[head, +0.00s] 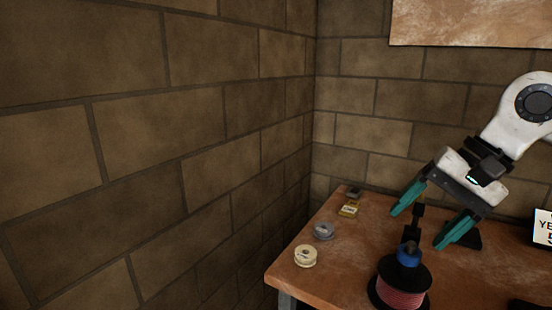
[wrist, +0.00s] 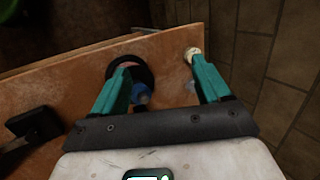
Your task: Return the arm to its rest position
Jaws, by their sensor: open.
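My gripper (head: 416,231) is at the right of the head view, above the wooden table (head: 285,262). Its two teal fingers are spread wide and point down and to the left, with nothing held between them. In the wrist view the open gripper (wrist: 156,66) shows both fingers over the table. My white arm comes in from the right edge, bent at a dark round joint. The rest of the arm is out of view.
A black-flanged spool with red winding (head: 402,297) stands at the front, a blue piece (head: 408,256) above it. Cream (head: 305,256) and grey (head: 324,231) rolls and a yellow item (head: 349,209) lie left. Brick walls (head: 230,120) close the corner. A white sign (head: 543,228) is right.

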